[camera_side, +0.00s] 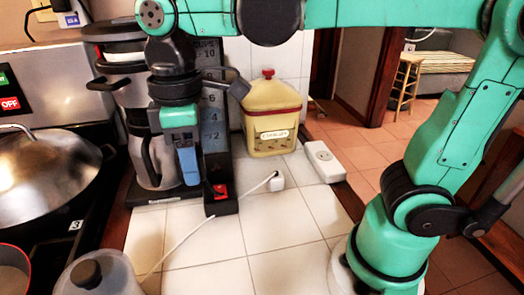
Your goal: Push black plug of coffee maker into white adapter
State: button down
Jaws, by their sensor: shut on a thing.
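A small white adapter (277,182) sits on the white tiled counter, with a thin white cord running from it toward the lower left. The coffee maker (118,62) stands at the back left, with a steel carafe (160,160) and a red switch (220,190) on its base. My gripper (188,165) points down in front of the coffee maker, left of the adapter and apart from it. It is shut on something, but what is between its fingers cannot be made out. I cannot pick out the black plug.
A yellow canister (271,115) with a red knob stands behind the adapter. A white socket block (325,162) lies to its right near the counter's edge. The stove with a lidded pan (45,175) is at left, and a clear lidded jar (95,278) at front left.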

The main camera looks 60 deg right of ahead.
jog(key=shift+r, duration=0.4)
jog(key=shift+d, duration=0.1)
jog(key=d+f+m, duration=0.3)
jog(key=d+m, duration=0.2)
jog(key=d, duration=0.7)
jog(key=d+f+m, duration=0.3)
jog(key=d+m, duration=0.3)
jog(key=d, duration=0.5)
jog(key=m, duration=0.7)
send_near(325, 155)
jog(key=shift+a, duration=0.1)
jog(key=shift+f, duration=0.15)
jog(key=shift+f, duration=2.75)
jog(key=shift+f, duration=0.55)
